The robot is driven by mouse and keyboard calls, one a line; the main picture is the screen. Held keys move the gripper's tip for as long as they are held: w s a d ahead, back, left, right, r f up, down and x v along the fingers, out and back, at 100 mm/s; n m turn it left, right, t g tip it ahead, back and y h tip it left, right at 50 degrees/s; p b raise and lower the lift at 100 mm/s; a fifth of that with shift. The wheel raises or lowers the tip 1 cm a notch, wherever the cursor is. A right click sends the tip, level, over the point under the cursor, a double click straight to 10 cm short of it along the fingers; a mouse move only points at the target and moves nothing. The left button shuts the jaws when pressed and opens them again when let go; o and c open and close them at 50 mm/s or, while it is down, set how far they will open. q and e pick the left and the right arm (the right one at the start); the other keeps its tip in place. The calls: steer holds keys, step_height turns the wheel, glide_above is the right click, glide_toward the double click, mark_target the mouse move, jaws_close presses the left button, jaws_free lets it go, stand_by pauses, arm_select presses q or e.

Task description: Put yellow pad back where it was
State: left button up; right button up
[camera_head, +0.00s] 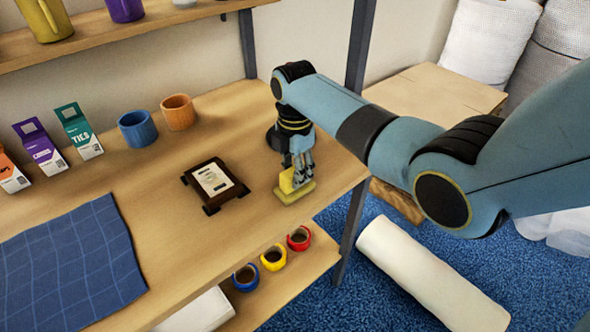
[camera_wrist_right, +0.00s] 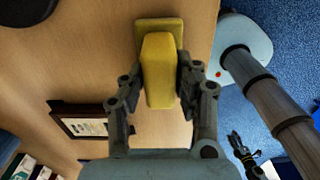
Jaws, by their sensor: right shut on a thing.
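The yellow pad (camera_head: 296,191) is a flat yellow base with a raised yellow grip block on it. It is on or just above the wooden shelf top, near the shelf's right front edge. My right gripper (camera_head: 299,174) points down and is shut on the pad's raised block. The right wrist view shows the yellow pad (camera_wrist_right: 160,75) between the two fingers of the right gripper (camera_wrist_right: 158,88), with the base beyond the block. I cannot tell whether the base touches the shelf top. My left gripper is not clearly in the head view.
A dark framed card (camera_head: 214,184) lies left of the pad. A blue cup (camera_head: 136,129), an orange cup (camera_head: 178,112) and small cartons (camera_head: 78,131) stand behind. A blue cloth (camera_head: 72,265) lies front left. Tape rolls (camera_head: 273,257) sit on the lower shelf. A dark post (camera_head: 353,215) stands right.

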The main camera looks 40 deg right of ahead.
steer(key=o, duration=1)
steer(key=shift+r, duration=0.1)
step_height(320, 180, up, 12)
steer(key=shift+f, duration=0.1)
